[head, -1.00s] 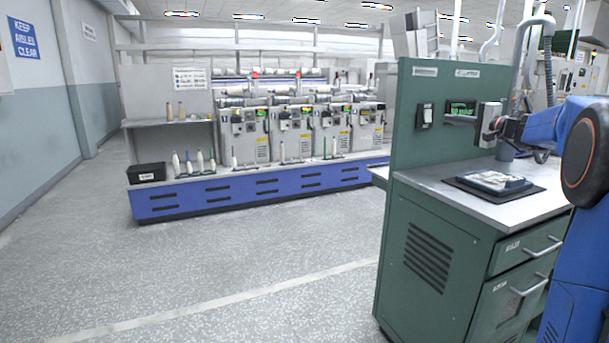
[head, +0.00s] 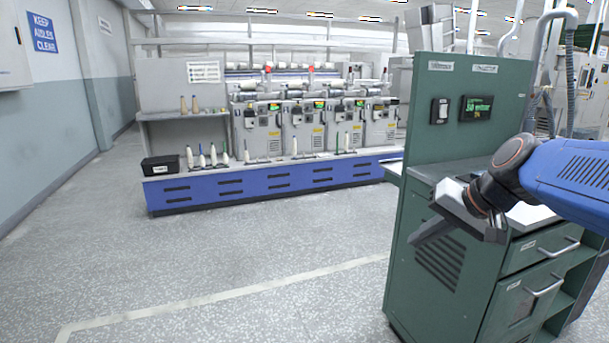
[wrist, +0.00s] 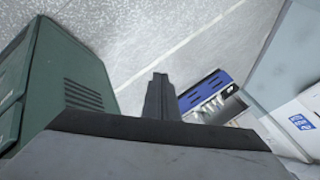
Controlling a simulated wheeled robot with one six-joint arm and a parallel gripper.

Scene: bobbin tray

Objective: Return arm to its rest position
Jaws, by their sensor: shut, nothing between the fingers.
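My gripper (head: 432,231) hangs in front of the green cabinet's left side in the head view, at about worktop height, pointing left and downward. Its fingers are together and hold nothing. The gripper's closed fingers (wrist: 161,98) also show in the wrist view, dark against the grey floor. My blue arm reaches in from the right edge, above the cabinet top.
The green cabinet (head: 420,290) stands close below and beside my gripper; it also shows at left in the wrist view (wrist: 60,80). The blue-fronted winding machine (head: 245,187) stands farther back with bobbins and a black bin (head: 160,166). The floor (head: 240,255) between is clear.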

